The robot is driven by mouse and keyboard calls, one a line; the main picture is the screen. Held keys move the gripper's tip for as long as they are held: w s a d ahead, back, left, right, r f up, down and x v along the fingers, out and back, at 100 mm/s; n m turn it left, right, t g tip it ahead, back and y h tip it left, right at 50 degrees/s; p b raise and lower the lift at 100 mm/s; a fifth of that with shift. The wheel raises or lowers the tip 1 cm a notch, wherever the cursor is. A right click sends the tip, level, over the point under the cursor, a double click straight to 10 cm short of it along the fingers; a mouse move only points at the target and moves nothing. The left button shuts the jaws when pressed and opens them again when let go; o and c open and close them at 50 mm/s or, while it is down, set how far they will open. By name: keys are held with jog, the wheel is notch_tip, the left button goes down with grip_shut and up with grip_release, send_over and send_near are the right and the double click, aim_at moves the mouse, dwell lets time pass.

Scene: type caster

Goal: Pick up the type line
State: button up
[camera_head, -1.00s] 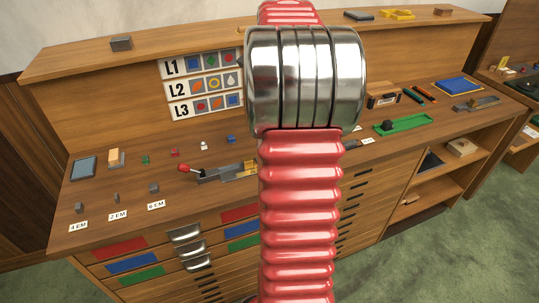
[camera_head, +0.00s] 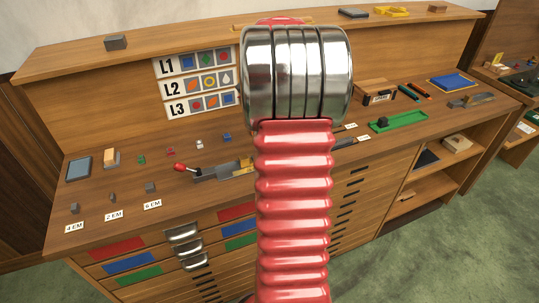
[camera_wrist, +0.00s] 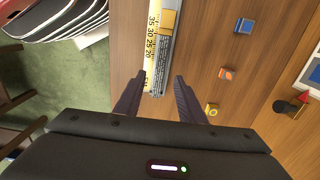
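A grey metal composing stick (camera_head: 222,171) lies on the desk top, partly hidden by my arm in the head view. In the wrist view the stick (camera_wrist: 154,72) carries a yellow scale with numbers and a brass-coloured slide (camera_wrist: 168,22). My gripper (camera_wrist: 161,77) is open and empty. Its two dark fingers lie either side of the stick's near end in the picture; their height above it is unclear. In the head view my gripper is hidden behind my arm.
Small blocks, blue (camera_wrist: 243,25), orange (camera_wrist: 227,73) and yellow (camera_wrist: 211,109), lie right of the stick in the wrist view. A red-knobbed lever (camera_head: 182,168) is at the stick's left end. A green tray (camera_head: 407,120) holds a dark block.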

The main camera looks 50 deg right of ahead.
jog(key=shift+f, duration=0.55)
jog(key=shift+f, duration=0.1)
jog(key=shift+f, duration=2.5)
jog(key=shift+c, duration=0.5)
grip_shut()
